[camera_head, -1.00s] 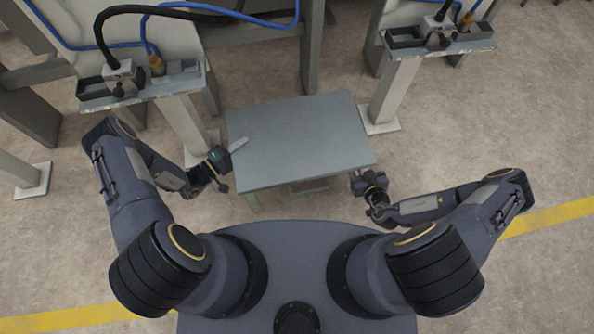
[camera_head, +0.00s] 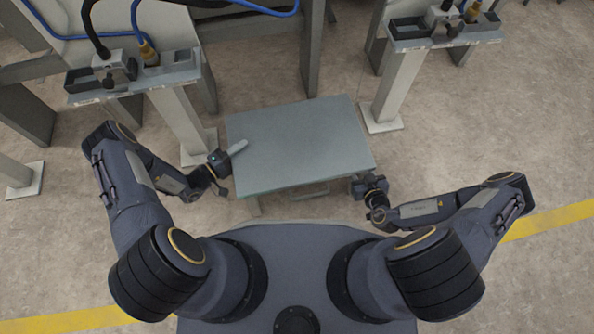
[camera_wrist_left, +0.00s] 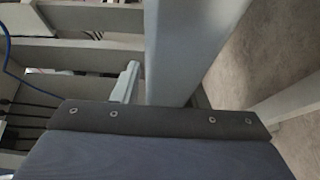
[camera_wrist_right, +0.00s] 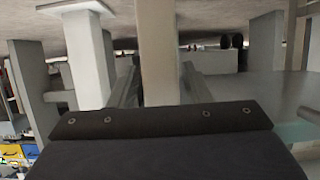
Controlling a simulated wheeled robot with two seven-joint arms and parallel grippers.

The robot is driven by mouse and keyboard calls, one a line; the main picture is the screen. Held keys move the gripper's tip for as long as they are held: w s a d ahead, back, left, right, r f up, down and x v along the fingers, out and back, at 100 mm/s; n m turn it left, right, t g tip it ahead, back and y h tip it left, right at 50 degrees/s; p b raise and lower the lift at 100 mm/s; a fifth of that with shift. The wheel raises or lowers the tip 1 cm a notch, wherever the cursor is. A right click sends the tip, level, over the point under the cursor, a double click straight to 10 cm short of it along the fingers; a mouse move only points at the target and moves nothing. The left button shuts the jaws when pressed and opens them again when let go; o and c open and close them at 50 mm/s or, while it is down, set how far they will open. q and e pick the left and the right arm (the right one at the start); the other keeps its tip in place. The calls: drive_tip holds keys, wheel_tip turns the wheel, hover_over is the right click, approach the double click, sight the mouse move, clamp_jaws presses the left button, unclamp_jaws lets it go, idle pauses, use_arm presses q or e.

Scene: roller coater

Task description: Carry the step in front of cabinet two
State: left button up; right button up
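The step (camera_head: 300,145) is a grey, flat-topped rectangular stand in the middle of the head view, just in front of my body. My left gripper (camera_head: 230,155) is at its left edge, with one pale finger showing there. In the left wrist view a finger lies close against a pale part of the step (camera_wrist_left: 185,50); the other finger is mostly hidden. My right gripper (camera_head: 362,185) is at the near right corner. In the right wrist view its fingers lie on either side of a pale upright part (camera_wrist_right: 157,50). Both grippers appear shut on the step.
Two cabinet stands with trays, a left one (camera_head: 135,78) and a right one (camera_head: 442,33), rise beyond the step. The left stand's post (camera_head: 180,120) and the right stand's post (camera_head: 397,90) flank it closely. Floor at the right (camera_head: 500,120) is clear.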

use_arm(q)
drive_tip(key=shift+o, duration=0.2)
drive_tip(key=shift+s, duration=0.1)
use_arm(e)
drive_tip(key=shift+o, duration=0.2)
drive_tip(key=shift+s+r, duration=0.15)
drive_tip(key=shift+s, duration=0.15)
use_arm(q)
drive_tip(key=v, duration=1.2)
use_arm(e)
drive_tip(key=v, duration=0.7)
use_arm(q)
drive_tip(key=a, duration=0.1)
drive_tip(key=a+b, duration=0.2)
drive_tip(key=a, duration=0.1)
drive_tip(key=shift+s+f, duration=0.15)
drive_tip(key=shift+s, duration=0.15)
use_arm(e)
wheel_tip(320, 180, down, 2)
drive_tip(key=shift+f, duration=0.15)
use_arm(q)
wheel_tip(320, 180, up, 12)
drive_tip(key=p, duration=0.9)
use_arm(e)
wheel_tip(320, 180, up, 9)
